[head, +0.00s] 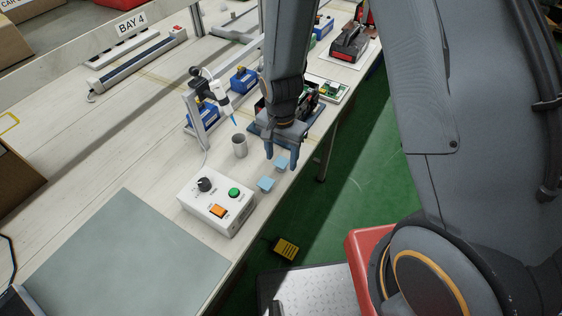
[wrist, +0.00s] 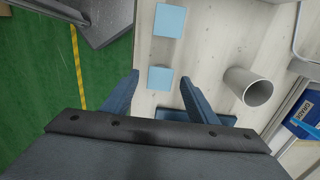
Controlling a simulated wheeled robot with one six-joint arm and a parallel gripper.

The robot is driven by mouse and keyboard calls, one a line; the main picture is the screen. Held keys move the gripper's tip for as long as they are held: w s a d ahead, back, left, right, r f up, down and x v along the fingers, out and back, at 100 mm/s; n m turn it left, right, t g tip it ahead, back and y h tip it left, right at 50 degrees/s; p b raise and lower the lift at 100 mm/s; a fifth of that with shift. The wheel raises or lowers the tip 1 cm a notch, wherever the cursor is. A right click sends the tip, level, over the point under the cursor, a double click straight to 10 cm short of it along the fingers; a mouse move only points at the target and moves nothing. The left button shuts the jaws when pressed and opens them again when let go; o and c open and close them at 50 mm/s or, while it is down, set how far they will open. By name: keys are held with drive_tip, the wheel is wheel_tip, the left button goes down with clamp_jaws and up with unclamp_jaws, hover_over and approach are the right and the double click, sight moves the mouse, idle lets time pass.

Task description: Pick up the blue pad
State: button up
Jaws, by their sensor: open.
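Two light blue square pads lie flat on the pale bench. One pad (head: 282,164) is directly under my gripper (head: 281,154); it also shows in the wrist view (wrist: 160,78) between the fingertips. The other pad (head: 265,184) lies a little nearer to the control box and shows at the top of the wrist view (wrist: 169,20). My gripper (wrist: 160,80) is open and points down, with nothing held. One finger shows on each side of the nearer pad. I cannot tell the exact height of the fingertips above the bench.
A grey cup (head: 239,146) stands left of the pads. A white control box (head: 216,203) with a knob and buttons is in front. A dark blue tray (head: 256,128) with a device lies behind my gripper. The bench edge drops to green floor (head: 350,165) on the right.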

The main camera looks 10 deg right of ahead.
drive_tip(key=c, duration=1.1)
drive_tip(key=shift+r, duration=0.1)
